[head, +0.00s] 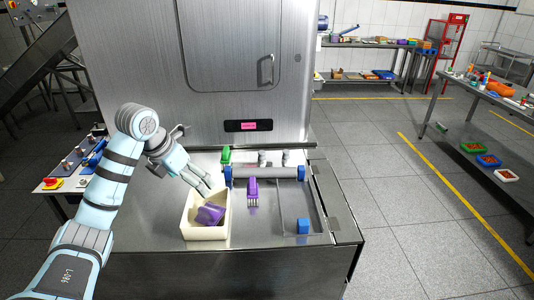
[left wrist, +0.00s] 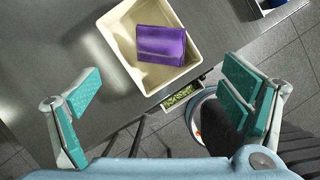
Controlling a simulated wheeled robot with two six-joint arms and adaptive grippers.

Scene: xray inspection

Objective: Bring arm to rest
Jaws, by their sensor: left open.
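My left gripper (head: 205,187) is above the cream bin on the steel table, with its arm coming in from the left. In the left wrist view the left gripper (left wrist: 160,110) is open and empty, its teal pads wide apart. The cream bin (head: 188,229) stands at the table's front; it also shows in the left wrist view (left wrist: 110,30). A purple object (head: 210,214) lies tilted inside the bin; it also shows in the left wrist view (left wrist: 162,45). My right gripper is in neither view.
A large metal cabinet (head: 195,65) stands behind. A control panel (head: 72,172) is at left.

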